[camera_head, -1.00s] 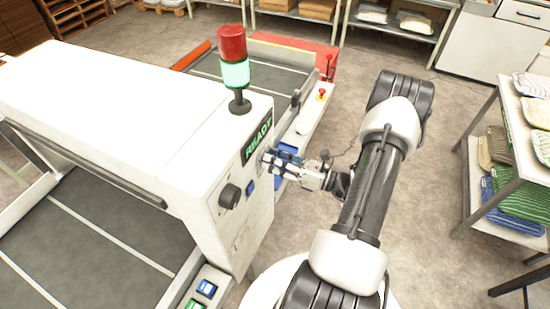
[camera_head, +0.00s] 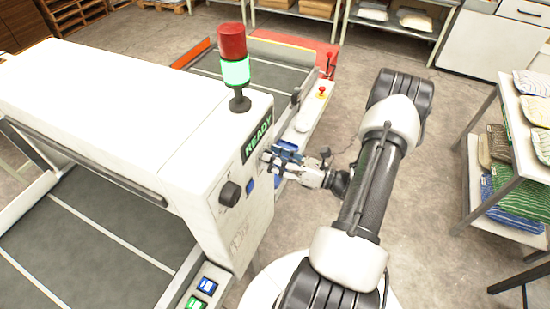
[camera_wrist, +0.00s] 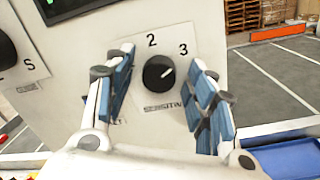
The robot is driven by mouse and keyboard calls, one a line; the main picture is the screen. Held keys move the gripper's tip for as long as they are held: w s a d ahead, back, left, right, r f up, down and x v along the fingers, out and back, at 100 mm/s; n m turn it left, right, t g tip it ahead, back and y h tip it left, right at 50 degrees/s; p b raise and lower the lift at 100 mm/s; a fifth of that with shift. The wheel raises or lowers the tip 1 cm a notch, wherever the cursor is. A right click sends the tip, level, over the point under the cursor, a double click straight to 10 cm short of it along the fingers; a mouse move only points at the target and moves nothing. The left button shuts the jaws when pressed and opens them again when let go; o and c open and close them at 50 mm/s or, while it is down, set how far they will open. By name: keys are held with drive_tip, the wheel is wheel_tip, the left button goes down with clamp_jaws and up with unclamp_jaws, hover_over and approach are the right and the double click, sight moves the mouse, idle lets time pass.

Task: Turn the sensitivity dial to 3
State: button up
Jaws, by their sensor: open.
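The sensitivity dial (camera_wrist: 158,72) is a round black knob with a white pointer line on the machine's white panel, seen in the wrist view. The numerals 2 and 3 show above it, and its pointer is turned to the upper right, toward the 3. The label below is partly covered. My gripper (camera_wrist: 160,98) is open, with its blue-padded fingers on either side of the dial, apart from it in the picture. In the head view my gripper (camera_head: 278,160) is at the machine's panel below the READY display (camera_head: 257,138), and it hides the dial there.
A shelf with folded textiles (camera_head: 515,205) stands at right. Floor between is clear.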

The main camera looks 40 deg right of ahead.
drive_tip(key=shift+d, duration=0.1)
drive_tip(key=v, duration=1.2)
idle(0.4)
